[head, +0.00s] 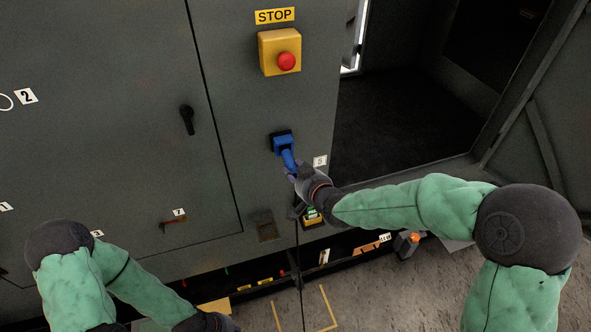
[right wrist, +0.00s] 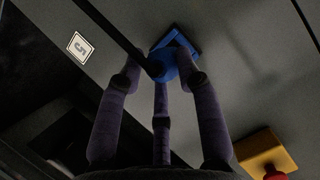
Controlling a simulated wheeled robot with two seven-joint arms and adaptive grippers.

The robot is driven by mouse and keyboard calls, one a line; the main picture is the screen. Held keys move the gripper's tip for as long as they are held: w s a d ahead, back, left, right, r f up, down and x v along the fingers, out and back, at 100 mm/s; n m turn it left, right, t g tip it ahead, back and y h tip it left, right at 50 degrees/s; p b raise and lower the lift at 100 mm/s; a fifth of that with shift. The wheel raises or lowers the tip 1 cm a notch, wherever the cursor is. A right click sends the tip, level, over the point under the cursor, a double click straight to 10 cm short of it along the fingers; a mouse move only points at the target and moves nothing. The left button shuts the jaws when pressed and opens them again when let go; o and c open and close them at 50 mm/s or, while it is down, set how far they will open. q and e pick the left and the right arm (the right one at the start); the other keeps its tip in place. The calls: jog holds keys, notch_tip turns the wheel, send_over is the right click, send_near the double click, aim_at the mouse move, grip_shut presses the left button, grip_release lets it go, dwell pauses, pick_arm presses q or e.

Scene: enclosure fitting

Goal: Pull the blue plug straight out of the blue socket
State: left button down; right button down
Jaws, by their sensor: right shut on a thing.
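The blue socket (head: 283,142) is mounted on the grey cabinet front, below the yellow STOP box. The blue plug (head: 289,159) sticks out of it, tilted downward. My right gripper (head: 294,172) is at the plug's outer end, shut on it. In the right wrist view the fingers of my right gripper (right wrist: 162,82) close around the blue plug (right wrist: 165,65), with the blue socket (right wrist: 187,45) behind it. The plug still appears to meet the socket; how deep it sits is hidden. My left arm is at the lower left, with its fingers not visible.
The yellow box with a red stop button (head: 286,61) is above the socket, also in the right wrist view (right wrist: 267,155). A label "5" (head: 320,161) is right of the plug. A black handle (head: 187,119) is on the left door. An open doorway lies right of the cabinet.

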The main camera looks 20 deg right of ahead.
jog(key=shift+s, duration=0.85)
